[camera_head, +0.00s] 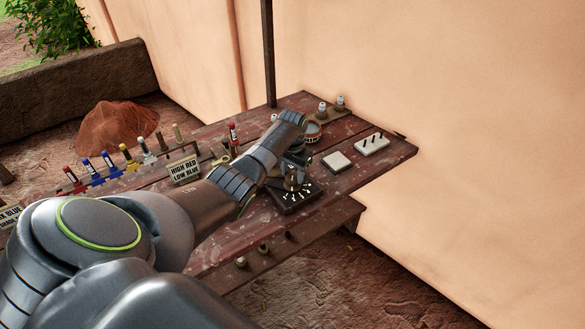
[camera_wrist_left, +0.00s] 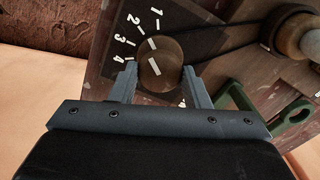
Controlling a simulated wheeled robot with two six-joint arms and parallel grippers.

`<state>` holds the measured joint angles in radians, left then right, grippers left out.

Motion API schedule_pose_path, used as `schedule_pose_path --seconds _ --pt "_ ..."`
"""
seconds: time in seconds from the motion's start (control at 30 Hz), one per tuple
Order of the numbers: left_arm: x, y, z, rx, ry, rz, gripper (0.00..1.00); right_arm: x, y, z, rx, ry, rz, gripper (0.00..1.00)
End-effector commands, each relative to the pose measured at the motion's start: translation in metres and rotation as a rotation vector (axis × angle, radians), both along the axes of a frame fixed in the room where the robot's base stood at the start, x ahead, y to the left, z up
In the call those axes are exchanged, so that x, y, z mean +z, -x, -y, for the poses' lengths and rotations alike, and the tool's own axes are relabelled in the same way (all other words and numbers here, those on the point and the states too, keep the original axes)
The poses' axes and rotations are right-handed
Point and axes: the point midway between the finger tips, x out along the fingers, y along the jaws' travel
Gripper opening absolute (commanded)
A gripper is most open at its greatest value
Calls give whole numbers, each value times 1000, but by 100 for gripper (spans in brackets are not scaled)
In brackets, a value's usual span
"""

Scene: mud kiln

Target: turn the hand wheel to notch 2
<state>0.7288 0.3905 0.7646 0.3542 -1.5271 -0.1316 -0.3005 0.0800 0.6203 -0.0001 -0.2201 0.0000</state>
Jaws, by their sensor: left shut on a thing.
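The hand wheel, a round brown wooden knob with white marks (camera_wrist_left: 160,58), sits on a black plate with white numbers (camera_wrist_left: 124,38) in the left wrist view. Notch 2 (camera_wrist_left: 136,19) is visible beside 1, 3 and 4. A white mark on the knob lies on the side toward the numbers; I cannot tell exactly which notch it meets. My left gripper (camera_wrist_left: 161,72) is shut around the knob, one finger on each side. In the head view the dark plate (camera_head: 298,197) lies near the table's front edge, with my left gripper (camera_head: 293,174) over it, partly hiding the knob.
The red-brown table (camera_head: 355,174) carries two pale blocks (camera_head: 337,161) (camera_head: 371,144) to the right. A green handle (camera_wrist_left: 283,117) lies near the gripper in the left wrist view.

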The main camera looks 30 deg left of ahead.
Motion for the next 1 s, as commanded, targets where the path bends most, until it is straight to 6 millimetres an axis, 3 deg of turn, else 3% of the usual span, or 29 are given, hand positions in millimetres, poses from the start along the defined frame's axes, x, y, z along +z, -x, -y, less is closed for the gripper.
schedule_pose_path --seconds 0.3,0.8,0.83,1.0 --pt "2 -1 0 125 -1 3 20 11 0 0 0 0 0 36" --pt "2 -2 -1 147 -2 4 20 12 0 0 0 0 0 36" --pt "2 -2 -1 147 -2 5 45 12 0 0 0 0 0 36" --pt "1 -1 -1 147 -1 3 64 12 0 0 0 0 0 36"
